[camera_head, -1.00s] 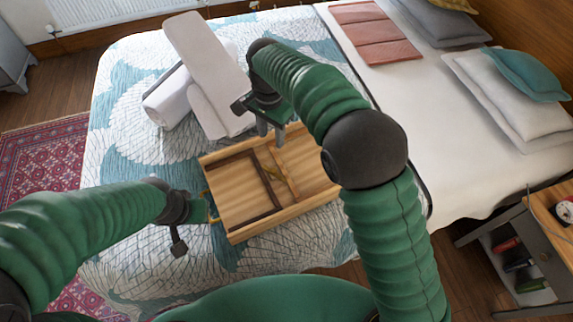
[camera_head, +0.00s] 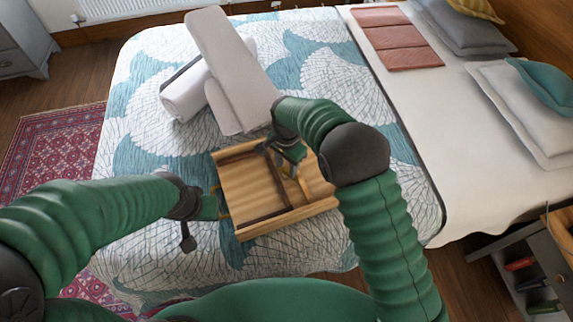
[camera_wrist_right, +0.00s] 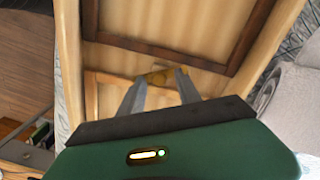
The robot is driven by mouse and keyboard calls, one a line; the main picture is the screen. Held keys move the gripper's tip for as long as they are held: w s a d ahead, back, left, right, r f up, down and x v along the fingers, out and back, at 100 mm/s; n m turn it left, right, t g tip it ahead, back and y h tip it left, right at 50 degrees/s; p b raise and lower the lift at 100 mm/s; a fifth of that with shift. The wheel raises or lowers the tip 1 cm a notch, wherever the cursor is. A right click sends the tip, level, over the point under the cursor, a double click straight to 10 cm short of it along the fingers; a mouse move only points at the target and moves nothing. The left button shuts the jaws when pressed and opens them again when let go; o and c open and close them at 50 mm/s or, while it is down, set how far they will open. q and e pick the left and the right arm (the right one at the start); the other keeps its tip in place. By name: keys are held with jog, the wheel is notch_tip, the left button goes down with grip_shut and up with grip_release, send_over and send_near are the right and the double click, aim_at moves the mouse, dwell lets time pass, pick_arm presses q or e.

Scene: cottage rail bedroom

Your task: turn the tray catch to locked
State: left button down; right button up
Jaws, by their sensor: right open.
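The wooden tray (camera_head: 245,192) lies on the bed, with dark strips and a lighter bar across it. A small brass-coloured catch (camera_wrist_right: 157,77) shows on the tray in the right wrist view, at a crossbar. My right gripper (camera_wrist_right: 160,78) is open, its two fingertips close to the catch, one on either side; contact cannot be told. In the head view my right gripper (camera_head: 291,168) is over the tray's right part and hides the catch. My left gripper (camera_head: 215,206) is at the tray's left edge by a brass-coloured handle; its fingers are not clear.
Rolled white towels (camera_head: 190,95) and a pale padded slab (camera_head: 232,70) lie on the patterned bedspread behind the tray. Pink folded cloth (camera_head: 397,38) and pillows (camera_head: 520,110) lie to the right. A bedside unit (camera_head: 525,265) stands at lower right.

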grip_shut()
jog(key=shift+r, duration=0.1)
dwell(0.3)
jog(key=n+p, duration=0.2)
jog(key=n, duration=0.1)
jog(key=shift+r, duration=0.1)
jog(key=n+p, duration=0.1)
jog(key=n, duration=0.1)
jog(key=shift+n, duration=0.3)
jog(key=n+p, duration=0.1)
jog(key=n, duration=0.2)
jog(key=shift+n, duration=0.3)
jog(key=shift+n+p, duration=0.5)
jog(key=shift+n, duration=1)
grip_release()
jog(key=shift+f, duration=0.2)
